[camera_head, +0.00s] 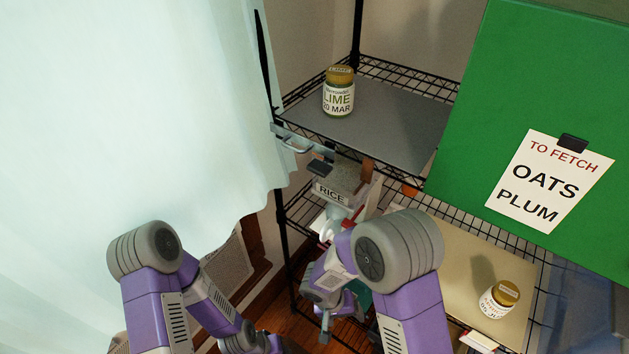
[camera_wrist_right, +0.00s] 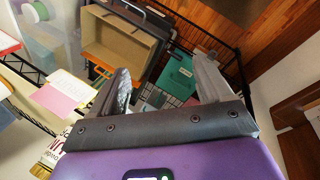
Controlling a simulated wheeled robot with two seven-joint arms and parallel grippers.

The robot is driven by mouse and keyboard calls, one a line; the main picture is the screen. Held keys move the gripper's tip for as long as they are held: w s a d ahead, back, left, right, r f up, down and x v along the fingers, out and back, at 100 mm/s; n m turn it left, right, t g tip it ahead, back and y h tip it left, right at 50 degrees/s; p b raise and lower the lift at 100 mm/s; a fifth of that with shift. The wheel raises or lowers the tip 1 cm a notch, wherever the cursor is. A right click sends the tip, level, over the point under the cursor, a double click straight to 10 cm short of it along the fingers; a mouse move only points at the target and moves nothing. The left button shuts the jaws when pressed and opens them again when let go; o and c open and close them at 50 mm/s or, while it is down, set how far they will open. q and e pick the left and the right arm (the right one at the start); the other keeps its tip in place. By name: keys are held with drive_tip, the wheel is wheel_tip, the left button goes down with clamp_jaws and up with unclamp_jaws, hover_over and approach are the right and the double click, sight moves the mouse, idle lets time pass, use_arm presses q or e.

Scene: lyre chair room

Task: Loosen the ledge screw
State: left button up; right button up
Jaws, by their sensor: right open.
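I cannot make out the ledge screw for certain in either view. A grey metal bracket (camera_head: 292,143) with a dark block (camera_head: 321,166) sits at the left front corner of the upper shelf; I cannot tell whether the screw is on it. My right gripper (camera_head: 330,305) is low in front of the rack, below that bracket and apart from it, partly hidden by my arm. In the right wrist view its two fingers (camera_wrist_right: 162,78) are spread with nothing between them. My left arm is at the lower left and its gripper is out of view.
The upper shelf (camera_head: 395,115) holds a LIME jar (camera_head: 338,95). A RICE container (camera_head: 335,190) stands below it. The lower shelf holds another jar (camera_head: 498,298). A green panel (camera_head: 470,130) with a note (camera_head: 550,180) blocks the right. A pale curtain (camera_head: 130,110) fills the left.

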drive_tip(key=w+a+r+m+t+h+p, duration=0.1)
drive_tip(key=w+a+r+t+h, duration=0.2)
drive_tip(key=r, duration=0.4)
drive_tip(key=w+r+t+h, duration=0.1)
drive_tip(key=w+r+t, duration=0.2)
drive_tip(key=w+r, duration=0.3)
drive_tip(key=m+t+h+p, duration=0.25)
drive_tip(key=m+t, duration=0.35)
drive_tip(key=t, duration=0.3)
approach(315, 172)
drive_tip(key=x, duration=0.2)
drive_tip(key=p+x, duration=0.1)
drive_tip(key=x, duration=0.6)
drive_tip(key=shift+w+d, duration=0.15)
drive_tip(key=shift+w, duration=0.05)
drive_tip(key=shift+c, duration=0.3)
